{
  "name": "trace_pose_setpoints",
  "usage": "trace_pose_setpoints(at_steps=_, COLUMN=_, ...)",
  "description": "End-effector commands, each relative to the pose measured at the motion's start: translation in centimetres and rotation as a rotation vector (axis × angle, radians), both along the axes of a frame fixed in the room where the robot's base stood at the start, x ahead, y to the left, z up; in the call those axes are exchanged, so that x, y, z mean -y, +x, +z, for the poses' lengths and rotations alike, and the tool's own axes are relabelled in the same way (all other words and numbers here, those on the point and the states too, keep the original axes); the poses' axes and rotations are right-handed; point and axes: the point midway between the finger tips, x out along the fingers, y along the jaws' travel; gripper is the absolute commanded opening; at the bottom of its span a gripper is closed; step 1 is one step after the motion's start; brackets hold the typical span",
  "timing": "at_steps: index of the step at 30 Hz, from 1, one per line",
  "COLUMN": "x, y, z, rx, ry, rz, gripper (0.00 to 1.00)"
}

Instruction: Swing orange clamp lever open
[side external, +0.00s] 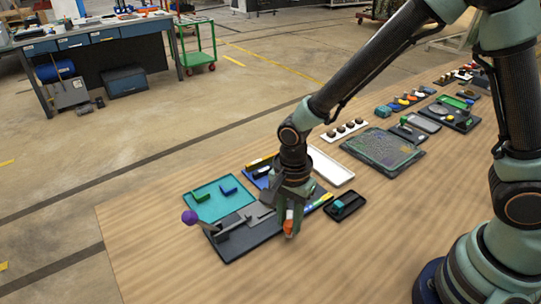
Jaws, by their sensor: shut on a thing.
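The orange clamp lever (289,213) shows as a small patch at the right end of the dark grey fixture plate (241,250). My gripper (290,224) points down over this end of the plate and is shut on the orange lever. The gripper body hides most of the lever and its pivot, so its swing angle cannot be told. A grey block with an arm ending in a purple knob (189,217) stands at the plate's left side. Any washer is too small or hidden to make out.
A teal tray (207,212) with small green and blue blocks lies behind the plate. A black tray (357,206) is close to the right of my gripper, and a white tray (330,166) lies behind it. The wooden table's front left is clear.

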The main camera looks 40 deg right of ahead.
Motion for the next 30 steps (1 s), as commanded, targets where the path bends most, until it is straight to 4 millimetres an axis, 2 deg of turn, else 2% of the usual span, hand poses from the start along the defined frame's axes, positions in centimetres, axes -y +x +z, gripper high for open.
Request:
trace_pose_setpoints(at_steps=9, x=-0.42, y=0.60, z=0.10, rx=0.005, ry=0.003, rz=-0.098, gripper=0.00)
trace_pose_setpoints(at_steps=23, x=-0.45, y=0.71, z=0.10, rx=0.006, ry=0.003, rz=-0.112, gripper=0.00)
trace_pose_setpoints(at_steps=24, x=-0.45, y=0.71, z=0.10, rx=0.006, ry=0.004, rz=-0.112, gripper=0.35)
trace_pose_setpoints(at_steps=26, x=-0.45, y=0.71, z=0.10, rx=0.006, ry=0.004, rz=-0.112, gripper=0.58)
trace_pose_setpoints(at_steps=27, x=-0.45, y=0.69, z=0.09, rx=0.006, ry=0.003, rz=-0.112, gripper=0.62)
trace_pose_setpoints(at_steps=30, x=-0.44, y=0.62, z=0.06, rx=0.005, ry=0.002, rz=-0.111, gripper=0.62)
